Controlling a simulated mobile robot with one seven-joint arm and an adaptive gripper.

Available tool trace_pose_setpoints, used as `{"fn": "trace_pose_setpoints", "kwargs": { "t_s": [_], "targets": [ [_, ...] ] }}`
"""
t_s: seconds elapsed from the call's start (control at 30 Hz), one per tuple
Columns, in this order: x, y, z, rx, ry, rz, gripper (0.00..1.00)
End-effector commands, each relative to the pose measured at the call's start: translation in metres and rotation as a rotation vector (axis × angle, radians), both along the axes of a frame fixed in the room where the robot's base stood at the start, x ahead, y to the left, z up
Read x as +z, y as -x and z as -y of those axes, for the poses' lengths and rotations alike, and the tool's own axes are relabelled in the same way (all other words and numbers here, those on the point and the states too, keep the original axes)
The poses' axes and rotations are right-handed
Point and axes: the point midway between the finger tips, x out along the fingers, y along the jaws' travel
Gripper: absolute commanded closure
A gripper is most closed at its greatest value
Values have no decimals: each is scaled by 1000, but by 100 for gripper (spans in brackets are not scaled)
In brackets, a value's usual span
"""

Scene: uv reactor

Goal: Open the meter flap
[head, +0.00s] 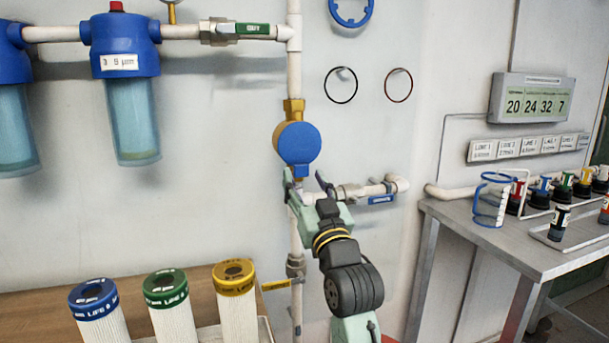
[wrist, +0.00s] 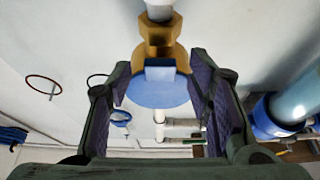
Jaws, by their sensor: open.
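The meter (head: 278,136) is a round brass body in the vertical white pipe. Its round blue flap (head: 299,143) lies over its face and looks closed, with a small tab (head: 298,171) at its lower edge. My gripper (head: 305,179) is open and just below the flap. In the wrist view, which is turned upside down, the flap (wrist: 157,92) and its tab (wrist: 160,68) show between the two spread fingers of my gripper (wrist: 158,80). The fingers seem apart from the flap; the exact gap is hard to judge. No dial is visible.
A side pipe with a blue-handled valve (head: 380,199) runs right, close to my gripper. Blue filter housings (head: 124,45) hang at left. Cartridges (head: 165,288) stand below on the left. A metal table (head: 455,222) with bottles is at right.

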Motion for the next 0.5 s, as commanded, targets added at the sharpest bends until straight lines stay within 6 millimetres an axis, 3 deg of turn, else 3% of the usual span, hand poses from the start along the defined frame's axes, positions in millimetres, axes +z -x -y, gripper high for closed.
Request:
{"fn": "trace_pose_setpoints", "kwargs": {
  "t_s": [0.37, 0.5],
  "targets": [
    [3, -7, -3, 0, 0, 2, 53],
    [3, -7, -3, 0, 1, 1, 61]
  ]
}}
